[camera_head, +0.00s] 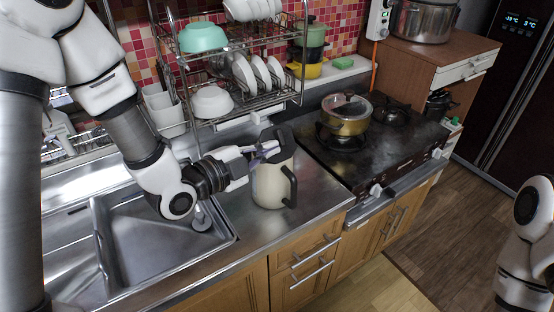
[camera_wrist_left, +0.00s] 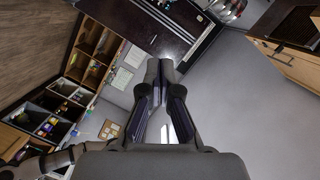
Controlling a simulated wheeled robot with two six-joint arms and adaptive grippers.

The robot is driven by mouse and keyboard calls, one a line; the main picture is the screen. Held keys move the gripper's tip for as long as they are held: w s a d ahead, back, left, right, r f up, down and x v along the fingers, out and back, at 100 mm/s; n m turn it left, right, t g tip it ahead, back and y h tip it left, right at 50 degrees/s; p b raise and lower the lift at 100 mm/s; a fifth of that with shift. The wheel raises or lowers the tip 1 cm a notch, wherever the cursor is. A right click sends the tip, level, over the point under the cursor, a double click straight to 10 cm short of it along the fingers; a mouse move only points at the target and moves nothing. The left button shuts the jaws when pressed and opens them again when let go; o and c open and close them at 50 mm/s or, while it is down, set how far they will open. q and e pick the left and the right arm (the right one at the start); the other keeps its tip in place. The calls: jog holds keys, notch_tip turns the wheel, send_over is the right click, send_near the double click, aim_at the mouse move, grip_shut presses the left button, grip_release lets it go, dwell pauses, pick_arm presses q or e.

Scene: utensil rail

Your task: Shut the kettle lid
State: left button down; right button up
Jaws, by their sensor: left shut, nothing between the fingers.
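The kettle (camera_head: 269,186) is cream with a black handle on its right side. It stands upright on the steel counter between the sink and the stove. Its black lid (camera_head: 283,137) shows at the top and looks raised and tilted, though the fingers partly cover it. My left gripper (camera_head: 270,149) is shut and empty, with its fingertips at the kettle's top, in front of the lid. I cannot tell whether they touch it. In the left wrist view the gripper's fingers (camera_wrist_left: 162,85) show, but I cannot make out the kettle. My right gripper is out of view.
The sink (camera_head: 150,215) lies left of the kettle. A dish rack (camera_head: 245,105) with bowls and plates stands behind. A lidded pot (camera_head: 346,115) sits on the black stove (camera_head: 375,150) to the right. Bare counter lies in front of the kettle.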

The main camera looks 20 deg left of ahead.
aim_at(263, 134)
pick_arm(q)
jog(key=shift+w+a+f+n+g+p, duration=0.15)
jog(key=shift+w+a+f+n+p, duration=0.3)
jog(key=shift+w, duration=0.95)
jog(key=shift+w+a+f+n+g+p, duration=0.15)
jog(key=shift+w+f+n+p, duration=0.25)
jog(key=shift+w+p, duration=0.75)
jog(key=shift+w+a+f+n+g+p, duration=0.1)
jog(key=shift+w+a+f+n+p, duration=0.3)
jog(key=shift+w, duration=1.3)
jog(key=a+n, duration=0.1)
jog(key=w+f+n+g+p, duration=0.1)
jog(key=n, duration=0.1)
jog(key=shift+w+a+h, duration=0.25)
jog(key=shift+a+h, duration=0.05)
jog(key=shift+a, duration=0.1)
jog(key=shift+w+a+f+n+g+h, duration=0.3)
jog(key=shift+w+a+f+n, duration=0.25)
jog(key=shift+n, duration=0.4)
jog(key=shift+w+a+f+b, duration=0.1)
jog(key=shift+a+f+b, duration=0.2)
jog(key=shift+f, duration=0.05)
jog(key=shift+r, duration=0.1)
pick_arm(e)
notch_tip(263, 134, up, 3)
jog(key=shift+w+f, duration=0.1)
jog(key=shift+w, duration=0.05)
pick_arm(q)
jog(key=shift+d, duration=0.1)
